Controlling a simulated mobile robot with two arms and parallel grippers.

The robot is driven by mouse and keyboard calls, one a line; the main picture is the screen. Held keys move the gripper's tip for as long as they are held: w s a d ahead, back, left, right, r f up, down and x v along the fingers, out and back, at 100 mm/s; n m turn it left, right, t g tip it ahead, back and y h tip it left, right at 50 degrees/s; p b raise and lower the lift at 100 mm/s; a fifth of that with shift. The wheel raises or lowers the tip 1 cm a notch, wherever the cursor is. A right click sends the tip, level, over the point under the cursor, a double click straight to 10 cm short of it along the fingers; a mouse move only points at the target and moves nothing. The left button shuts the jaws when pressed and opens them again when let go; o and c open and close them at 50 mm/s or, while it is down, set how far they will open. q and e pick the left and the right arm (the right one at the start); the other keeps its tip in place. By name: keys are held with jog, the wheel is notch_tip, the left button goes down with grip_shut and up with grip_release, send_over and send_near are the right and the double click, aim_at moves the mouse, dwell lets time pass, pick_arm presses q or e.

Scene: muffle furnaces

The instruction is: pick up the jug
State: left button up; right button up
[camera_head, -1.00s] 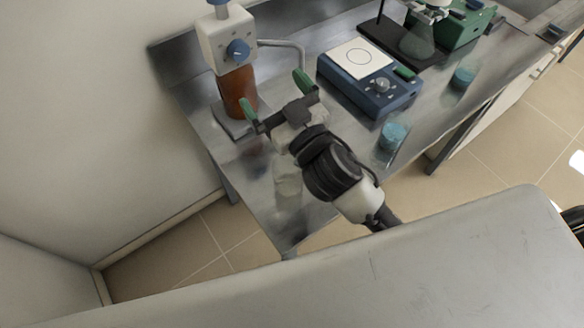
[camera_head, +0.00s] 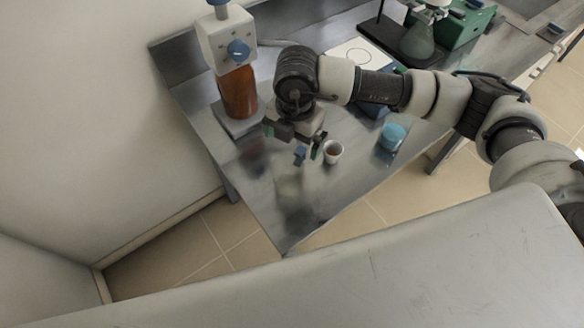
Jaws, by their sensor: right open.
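A small white cup-like vessel (camera_head: 334,153) with brown inside stands on the metal bench; it is the nearest match to a jug that shows, though I cannot tell its handle or spout. My right gripper (camera_head: 293,141) points down over the bench, just left of this vessel. Its green-padded fingers are apart. The right finger is close beside the vessel's rim; I cannot tell whether they touch. A small blue piece (camera_head: 300,155) shows by that finger, and I cannot tell what it belongs to. My left gripper is out of view.
A dispenser bottle with amber body (camera_head: 238,92) stands left of the gripper. A small container of blue stuff (camera_head: 392,136) stands to the right. My right arm partly hides a blue hotplate (camera_head: 369,108). A glass flask (camera_head: 417,42) is at the back. The bench's near corner is clear.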

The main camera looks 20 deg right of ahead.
jog(key=p, duration=0.1)
send_near(292, 165)
jog(key=shift+s+f, duration=0.75)
jog(key=shift+s, duration=0.15)
jog(key=f+p, duration=0.1)
jog(key=f, duration=0.1)
jog(key=a+f+p, duration=0.1)
jog(key=f, duration=0.2)
jog(key=shift+d+f, duration=0.1)
jog(key=shift+f, duration=0.15)
jog(key=c, duration=0.8)
